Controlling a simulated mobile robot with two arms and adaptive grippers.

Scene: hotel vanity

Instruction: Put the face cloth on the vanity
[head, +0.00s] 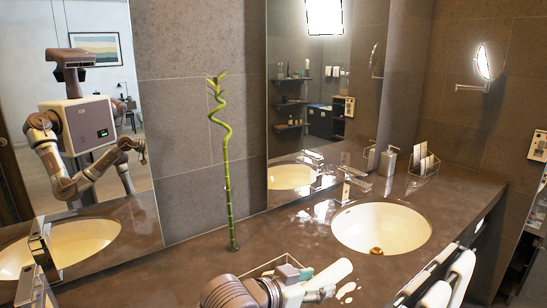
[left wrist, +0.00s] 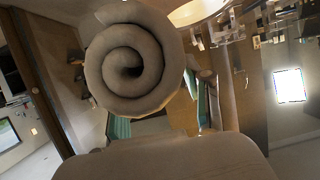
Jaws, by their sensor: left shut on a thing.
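The face cloth (head: 332,274) is a white roll. My left gripper (head: 308,284) is shut on it above the vanity counter (head: 180,272), near the front of the basin. In the left wrist view the rolled end of the face cloth (left wrist: 130,66) shows as a pale spiral between the teal-padded fingers (left wrist: 160,122). Whether the cloth touches the counter cannot be told. My right gripper is not in view, apart from my reflection in the mirror.
A sunken basin (head: 381,229) with a tap (head: 352,185) lies to the right. A bamboo stalk (head: 228,190) stands at the back. A wire tray (head: 262,268) is partly hidden behind my arm. White rolled towels (head: 458,278) hang at the front right.

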